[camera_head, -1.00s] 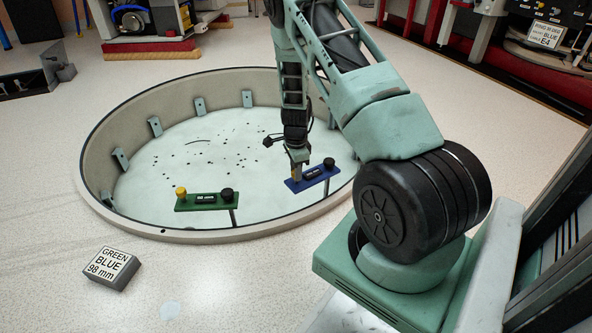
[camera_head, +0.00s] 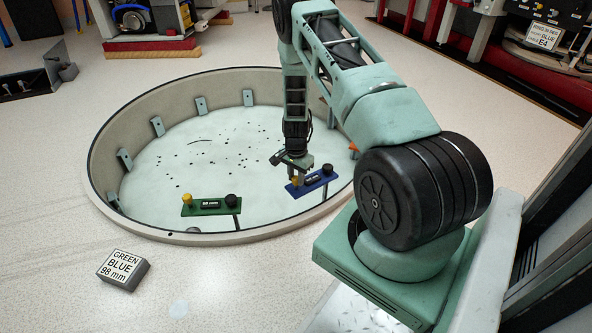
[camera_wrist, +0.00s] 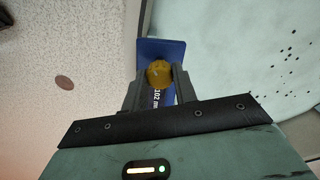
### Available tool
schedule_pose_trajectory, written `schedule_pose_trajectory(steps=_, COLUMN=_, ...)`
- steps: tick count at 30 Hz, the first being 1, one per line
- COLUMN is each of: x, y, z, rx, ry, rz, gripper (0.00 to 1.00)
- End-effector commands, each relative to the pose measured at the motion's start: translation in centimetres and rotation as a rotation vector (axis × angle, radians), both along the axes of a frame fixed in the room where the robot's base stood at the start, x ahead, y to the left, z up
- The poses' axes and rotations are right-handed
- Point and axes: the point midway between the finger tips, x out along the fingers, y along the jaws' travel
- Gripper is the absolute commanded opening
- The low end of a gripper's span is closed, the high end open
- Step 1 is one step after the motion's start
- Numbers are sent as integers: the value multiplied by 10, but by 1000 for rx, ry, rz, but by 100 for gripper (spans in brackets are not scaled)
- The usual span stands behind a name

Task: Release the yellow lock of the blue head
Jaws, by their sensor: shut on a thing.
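The blue head (camera_head: 309,185) is a blue plate on a post inside the round pit, with a yellow lock knob (camera_head: 295,181) at its left end and a black knob (camera_head: 327,169) at its right end. My gripper (camera_head: 297,175) is over the left end. In the wrist view my gripper (camera_wrist: 160,80) has its two dark fingers on either side of the yellow knob (camera_wrist: 159,72), shut on it. The blue plate (camera_wrist: 150,47) shows beyond, with a "102 mm" marking partly between the fingers. The plate's other end is hidden there.
A green head (camera_head: 208,208) with its own yellow and black knobs stands to the left. The pit's rim (camera_head: 200,238) surrounds both. A sign block reading "GREEN BLUE 98 mm" (camera_head: 123,270) lies on the open floor. An orange item (camera_head: 353,149) is at the pit's right edge.

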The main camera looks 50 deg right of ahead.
Motion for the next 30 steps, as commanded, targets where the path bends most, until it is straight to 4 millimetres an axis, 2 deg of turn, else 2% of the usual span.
schedule_pose_trajectory(steps=1, x=-1, y=0, z=5, rx=1, ry=1, rz=42, gripper=5)
schedule_pose_trajectory(steps=18, x=-1, y=0, z=4, rx=2, ry=1, rz=583, gripper=5)
schedule_pose_trajectory(steps=30, x=0, y=0, z=2, rx=1, ry=0, rz=881, gripper=5)
